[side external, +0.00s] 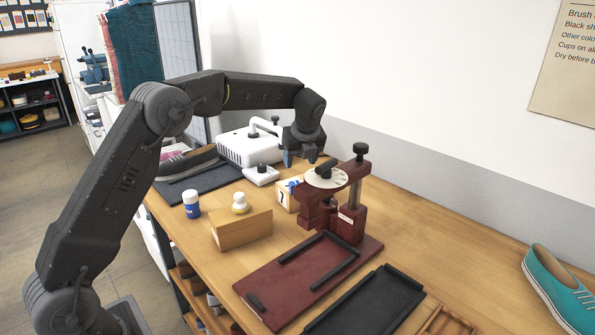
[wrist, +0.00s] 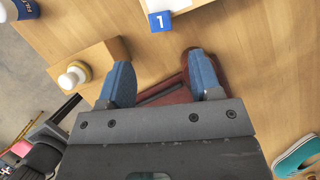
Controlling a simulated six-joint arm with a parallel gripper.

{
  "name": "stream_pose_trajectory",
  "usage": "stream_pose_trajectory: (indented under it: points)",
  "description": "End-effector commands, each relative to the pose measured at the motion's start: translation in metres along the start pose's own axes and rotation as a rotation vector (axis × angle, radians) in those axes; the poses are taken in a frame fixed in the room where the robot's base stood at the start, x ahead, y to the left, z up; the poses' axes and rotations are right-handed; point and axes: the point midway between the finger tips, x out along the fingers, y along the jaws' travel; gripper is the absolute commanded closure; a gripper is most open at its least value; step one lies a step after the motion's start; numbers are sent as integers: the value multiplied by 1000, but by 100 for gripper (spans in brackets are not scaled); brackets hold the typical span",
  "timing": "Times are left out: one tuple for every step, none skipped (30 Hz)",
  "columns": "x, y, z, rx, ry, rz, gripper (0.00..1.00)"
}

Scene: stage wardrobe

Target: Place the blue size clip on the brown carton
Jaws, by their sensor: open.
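The blue size clip (wrist: 160,21), marked with a white 1, sits at the edge of a pale box (wrist: 190,5) in the wrist view. In the side view the clip (side external: 293,186) shows small at that box (side external: 286,199), beside the dark red press. A brown carton (side external: 241,232) stands nearer the camera; it also shows at the left in the wrist view (wrist: 103,59). My gripper (side external: 300,158) is open and empty, above and behind the pale box. Its two blue fingers (wrist: 164,82) are wide apart, with the clip beyond them.
The dark red press (side external: 351,218) and a dark red board (side external: 282,293) are to the right. A white machine (side external: 248,147) stands behind.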

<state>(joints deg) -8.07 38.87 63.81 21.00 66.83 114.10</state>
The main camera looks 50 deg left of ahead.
Motion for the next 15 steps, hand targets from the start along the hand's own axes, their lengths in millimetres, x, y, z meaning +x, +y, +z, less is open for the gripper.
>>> stream_pose_trajectory:
  points:
    - [-8, 0, 0, 0, -1, -2, 42]
    - [-11, 0, 0, 0, -1, -2, 42]
    - [-14, 0, 0, 0, -1, -2, 42]
    - [-16, 0, 0, 0, -1, -1, 42]
    - [-17, 0, 0, 0, 0, 0, 42]
    - [-19, 0, 0, 0, 0, 0, 42]
    - [-19, 0, 0, 0, 0, 0, 42]
    - [-20, 0, 0, 0, 0, 0, 42]
    - [-21, 0, 0, -3, 0, -1, 42]
    - [-23, 1, -1, -9, 1, -3, 42]
    - [-26, 2, -1, -21, 1, -7, 42]
    - [-32, 5, -3, -48, 4, -13, 42]
    - [-39, 8, -5, -78, 7, -22, 42]
    - [-46, 12, -8, -116, 11, -32, 42]
    - [-58, 18, -12, -178, 18, -47, 42]
